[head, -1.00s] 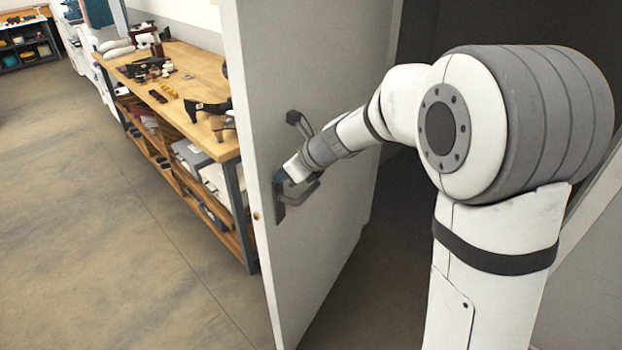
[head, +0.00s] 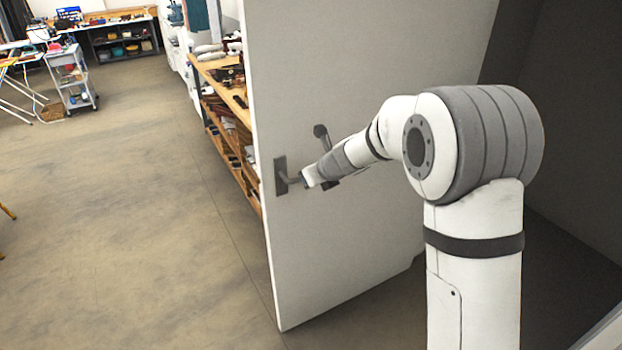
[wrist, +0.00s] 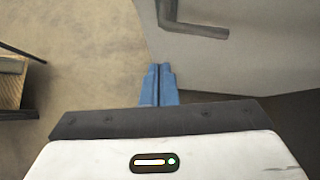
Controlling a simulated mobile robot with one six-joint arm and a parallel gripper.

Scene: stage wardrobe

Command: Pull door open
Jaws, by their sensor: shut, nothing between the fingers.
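The pale grey door (head: 390,70) stands ajar in the head view, its free edge to the left. Its dark lever handle (head: 281,176) sits near that edge. My gripper (head: 306,181) is at the handle, just right of its plate; the head view does not show whether it touches the lever. In the wrist view my blue fingers (wrist: 158,84) are shut together and empty. There the door (wrist: 265,55) fills the upper right, and the lever handle (wrist: 190,28) lies beyond the fingertips, apart from them in the picture.
A wooden workbench with shelves (head: 222,125) stands behind the door's free edge. Open concrete floor (head: 120,220) lies to the left. A grey trolley (head: 72,80) and a far shelf (head: 125,40) stand at the back. A dark space (head: 560,120) is at the right.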

